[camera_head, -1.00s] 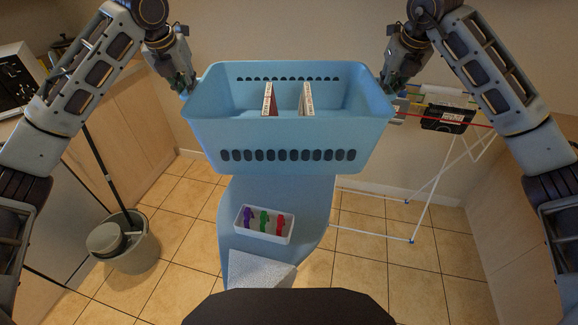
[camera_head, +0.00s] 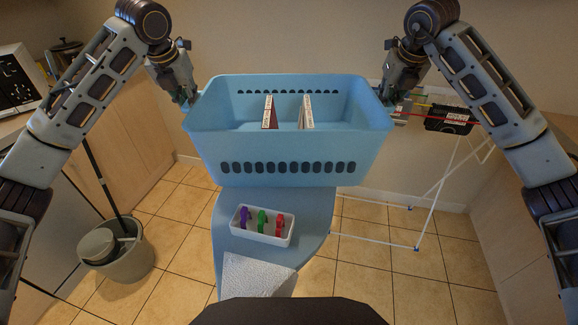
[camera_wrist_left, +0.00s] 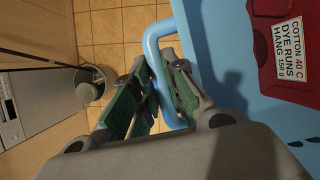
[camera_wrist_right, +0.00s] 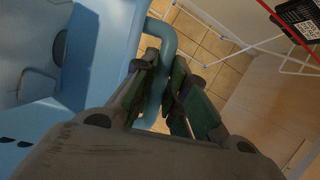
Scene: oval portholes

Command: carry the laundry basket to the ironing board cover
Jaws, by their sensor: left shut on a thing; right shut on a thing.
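The light blue laundry basket (camera_head: 290,172) is held level in the air in the middle of the head view, with a row of oval holes along its front. Two tagged cloths stand in it, a dark red one (camera_head: 269,115) and another (camera_head: 305,112). My left gripper (camera_head: 188,98) is shut on the basket's left handle (camera_wrist_left: 160,45). My right gripper (camera_head: 392,100) is shut on its right handle (camera_wrist_right: 168,45). The blue ironing board cover (camera_head: 318,210) lies below and nearer than the basket, which hides its far part.
On the cover stand a white tray (camera_head: 262,238) with purple, green and red pegs and a white folded cloth (camera_head: 258,275). A grey bucket (camera_head: 125,262) is on the tiled floor at left. A white drying rack (camera_head: 425,220) stands at right. Cabinets line both sides.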

